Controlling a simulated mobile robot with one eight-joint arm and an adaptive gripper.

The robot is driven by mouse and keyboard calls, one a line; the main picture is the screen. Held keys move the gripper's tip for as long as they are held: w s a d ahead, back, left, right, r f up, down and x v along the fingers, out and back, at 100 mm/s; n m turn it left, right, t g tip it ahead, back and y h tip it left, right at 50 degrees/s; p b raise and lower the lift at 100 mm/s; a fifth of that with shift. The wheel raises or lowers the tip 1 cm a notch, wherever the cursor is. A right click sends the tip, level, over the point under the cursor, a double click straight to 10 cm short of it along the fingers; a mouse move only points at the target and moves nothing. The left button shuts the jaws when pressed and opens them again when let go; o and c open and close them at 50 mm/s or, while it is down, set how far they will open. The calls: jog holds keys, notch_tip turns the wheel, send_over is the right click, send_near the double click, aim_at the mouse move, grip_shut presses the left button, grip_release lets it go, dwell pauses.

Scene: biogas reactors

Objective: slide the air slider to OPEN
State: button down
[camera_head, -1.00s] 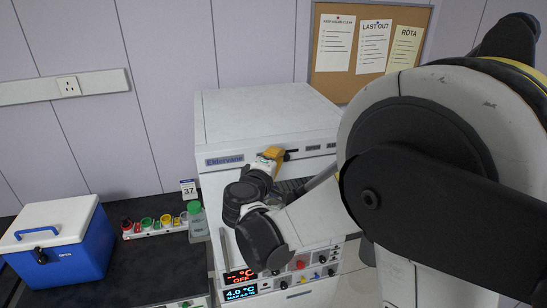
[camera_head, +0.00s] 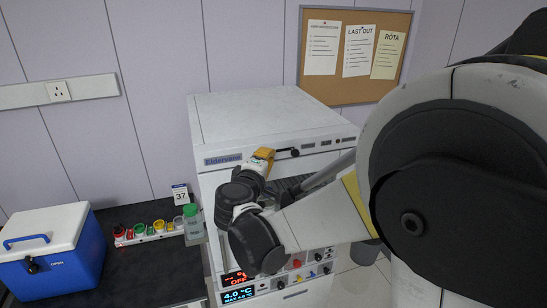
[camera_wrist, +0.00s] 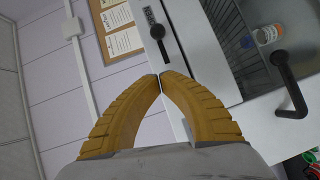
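The air slider appears to be the black knob (camera_head: 294,153) in a dark slot on the upper front strip of the white machine (camera_head: 265,118). In the wrist view the round knob (camera_wrist: 157,31) stands in the slot, beyond my fingertips. My gripper (camera_wrist: 160,76) has yellow ribbed fingers with tips meeting and nothing between them. The tips lie near the slot's near end, apart from the knob in the picture; contact with the panel cannot be told. In the head view my gripper (camera_head: 268,154) is just left of the knob.
A dark-windowed door with a black handle (camera_wrist: 290,85) is beside the slider panel; small bottles (camera_wrist: 265,34) show behind the window. A blue cooler box (camera_head: 52,252), a row of coloured caps (camera_head: 150,231) and a green-capped bottle (camera_head: 193,222) stand on the dark bench left.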

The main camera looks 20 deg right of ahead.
jog(key=d+v, duration=0.1)
jog(key=v, duration=0.6)
jog(key=s+d+f+m+g+y+b, duration=0.1)
jog(key=s+d+f+m+g+b, duration=0.1)
jog(key=s+f+b, duration=0.35)
jog(key=s+d+f+m+g+y+b, duration=0.1)
jog(key=s+d+f+b, duration=0.1)
jog(key=f+b, duration=0.55)
jog(key=s+d+f+m+g+y+b, duration=0.1)
jog(key=s+d+f+m+g+b, duration=0.2)
jog(key=f, duration=0.6)
jog(key=s+a+f+m+y+b, duration=0.2)
jog(key=s+f+y+b, duration=0.1)
jog(key=s+f+b, duration=0.3)
jog(key=s+a+f+m+y+b, duration=0.1)
jog(key=s+a+f+y+b, duration=0.2)
jog(key=s+f+b, duration=0.3)
notch_tip(320, 180, down, 5)
jog(key=shift+f+m+g+b, duration=0.1)
jog(key=shift+m+g+b, duration=0.3)
jog(key=shift+b, duration=0.65)
